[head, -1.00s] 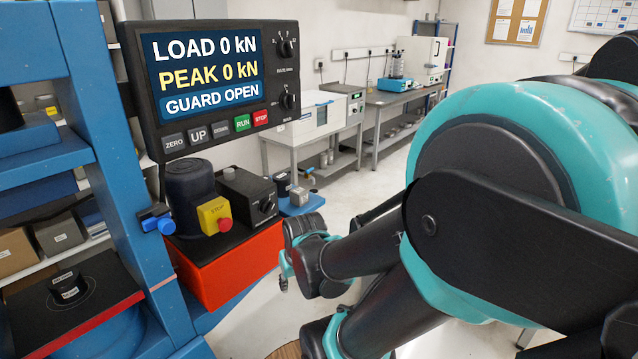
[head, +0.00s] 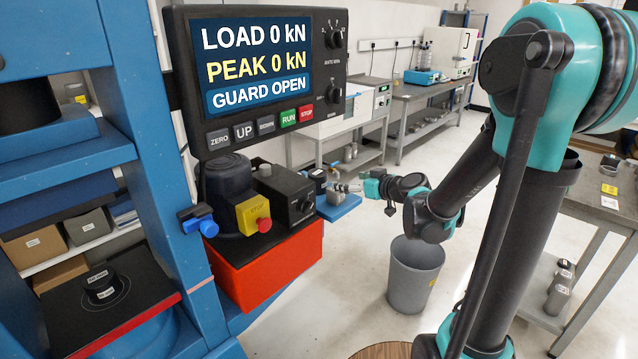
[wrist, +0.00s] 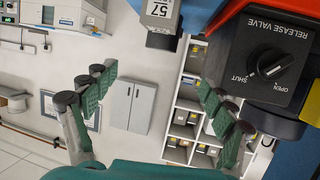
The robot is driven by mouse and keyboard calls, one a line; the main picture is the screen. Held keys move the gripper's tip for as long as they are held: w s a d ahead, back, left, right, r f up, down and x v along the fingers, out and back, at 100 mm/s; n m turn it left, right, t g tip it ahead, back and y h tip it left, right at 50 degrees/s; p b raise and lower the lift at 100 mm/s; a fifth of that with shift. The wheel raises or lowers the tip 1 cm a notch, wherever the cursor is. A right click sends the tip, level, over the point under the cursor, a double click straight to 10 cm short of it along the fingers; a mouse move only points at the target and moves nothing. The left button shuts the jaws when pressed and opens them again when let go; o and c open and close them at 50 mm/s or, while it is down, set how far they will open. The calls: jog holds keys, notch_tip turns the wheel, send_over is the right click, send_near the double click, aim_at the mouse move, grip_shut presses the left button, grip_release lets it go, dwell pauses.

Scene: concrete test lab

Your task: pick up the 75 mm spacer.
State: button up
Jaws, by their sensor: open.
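A grey metal spacer (wrist: 160,12) with a white label shows at the top edge of the wrist view, partly cut off. Its large digits look like 57 or a turned 75. In the head view a small silver piece (head: 336,192), apparently this spacer, stands on a small blue shelf (head: 342,208) beside the press. My gripper (wrist: 158,100) is open and empty, with its green-padded fingers wide apart. The spacer lies beyond the gap, towards the top of the picture. In the head view my gripper (head: 362,187) is just right of the shelf; its fingertips are too small to make out.
A black control box (wrist: 268,62) with a release valve knob is close by, at the right of the wrist view. A dark piece (head: 317,178) stands beside the spacer. The red-orange box (head: 268,270) and press frame (head: 160,180) are left. A grey bin (head: 415,275) stands below.

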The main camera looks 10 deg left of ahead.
send_near(317, 172)
jog(key=x, duration=0.4)
jog(key=shift+w+f, duration=0.2)
jog(key=shift+f, duration=0.2)
jog(key=shift+x, duration=2.75)
jog(key=shift+s+f, duration=0.1)
jog(key=shift+f, duration=0.05)
grip_shut()
